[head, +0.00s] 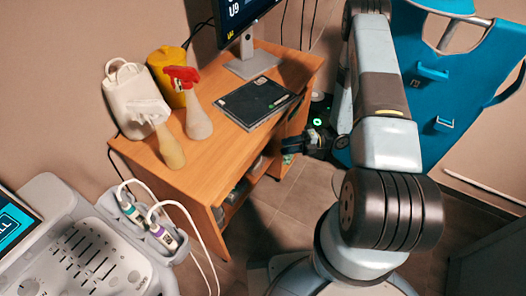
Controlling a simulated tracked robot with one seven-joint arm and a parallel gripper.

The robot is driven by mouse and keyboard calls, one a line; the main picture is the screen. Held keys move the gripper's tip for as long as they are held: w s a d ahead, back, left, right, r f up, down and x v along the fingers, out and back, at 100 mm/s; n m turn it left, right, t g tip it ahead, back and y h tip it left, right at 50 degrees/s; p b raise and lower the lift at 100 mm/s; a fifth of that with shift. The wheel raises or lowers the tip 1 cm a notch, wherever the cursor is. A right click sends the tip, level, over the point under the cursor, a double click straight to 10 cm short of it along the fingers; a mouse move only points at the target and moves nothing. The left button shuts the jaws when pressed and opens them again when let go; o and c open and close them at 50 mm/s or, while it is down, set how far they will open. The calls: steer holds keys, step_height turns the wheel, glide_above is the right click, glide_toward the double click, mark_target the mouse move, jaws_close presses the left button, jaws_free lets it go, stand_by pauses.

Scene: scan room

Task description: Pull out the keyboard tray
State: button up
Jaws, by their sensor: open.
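The wooden desk (222,148) stands against the wall, left of my arm. The keyboard tray under its top cannot be clearly made out; the desk top and the steep view hide most of that space. My gripper (291,146) is dark and open, low beside the desk's right front side, just below the level of the top. It looks empty. Whether its fingers touch the desk or the tray cannot be told.
On the desk are a black flat device (256,102), a monitor (240,18), a white container (130,92), a yellow container (168,75) and two bottles. A console with cabled probes (85,245) is at the lower left.

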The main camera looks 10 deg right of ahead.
mark_target(261, 151)
steer(key=a, duration=0.7)
steer(key=s+a, duration=0.1)
steer(key=a, duration=0.2)
steer(key=shift+s+a, duration=0.1)
steer(key=shift+a, duration=0.1)
steer(key=shift+c, duration=0.3)
jaws_close()
